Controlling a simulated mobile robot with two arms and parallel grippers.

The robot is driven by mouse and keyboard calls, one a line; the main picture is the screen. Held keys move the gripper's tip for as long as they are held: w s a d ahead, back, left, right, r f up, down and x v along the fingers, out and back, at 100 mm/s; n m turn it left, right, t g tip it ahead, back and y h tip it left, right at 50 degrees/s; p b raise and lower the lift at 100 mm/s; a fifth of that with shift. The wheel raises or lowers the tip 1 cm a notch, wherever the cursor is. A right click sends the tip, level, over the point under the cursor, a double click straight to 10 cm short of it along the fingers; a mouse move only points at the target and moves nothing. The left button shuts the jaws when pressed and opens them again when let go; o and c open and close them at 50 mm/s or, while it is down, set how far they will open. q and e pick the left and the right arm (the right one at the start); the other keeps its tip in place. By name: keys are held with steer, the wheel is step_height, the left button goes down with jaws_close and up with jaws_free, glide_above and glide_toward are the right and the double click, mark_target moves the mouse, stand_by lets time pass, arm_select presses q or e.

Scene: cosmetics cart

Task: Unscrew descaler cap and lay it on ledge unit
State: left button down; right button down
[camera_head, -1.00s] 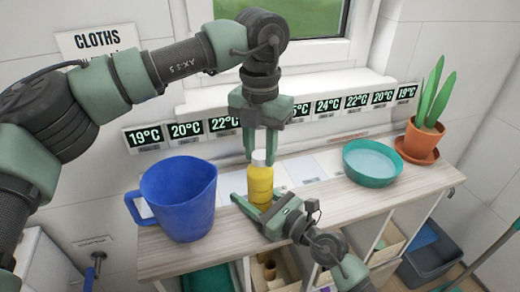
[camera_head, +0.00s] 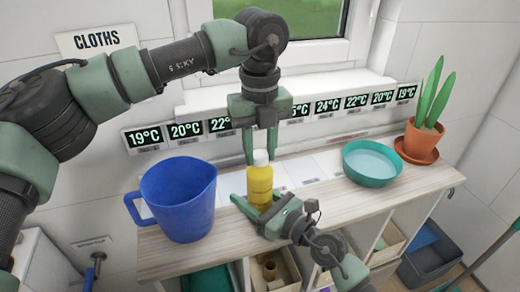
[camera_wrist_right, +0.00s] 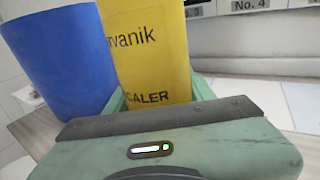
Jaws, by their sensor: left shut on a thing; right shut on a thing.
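The descaler bottle (camera_head: 259,186) is yellow and upright on the light wooden top (camera_head: 330,205) of the shelf unit. Its yellow body with black lettering also shows large in the right wrist view (camera_wrist_right: 150,55). Its white cap (camera_head: 261,158) is on the bottle's neck. My left gripper (camera_head: 261,155) points down from above and is shut on the cap, one finger on each side. My right gripper (camera_head: 248,208) comes in low from the front right and is shut on the bottle's body. In the right wrist view its fingers are partly hidden.
A blue jug (camera_head: 180,200) stands close left of the bottle. A teal bowl (camera_head: 372,165) and a potted plant (camera_head: 422,140) stand to the right. A white ledge (camera_head: 330,88) with temperature labels runs along the wall behind. The wooden top between bottle and bowl is mostly clear.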

mark_target(260, 155)
arm_select(q)
steer(key=shift+r, duration=0.15)
steer(key=shift+r, duration=1)
steer(key=shift+r, duration=2)
arm_select(e)
steer(key=shift+c, duration=2.3)
jaws_free()
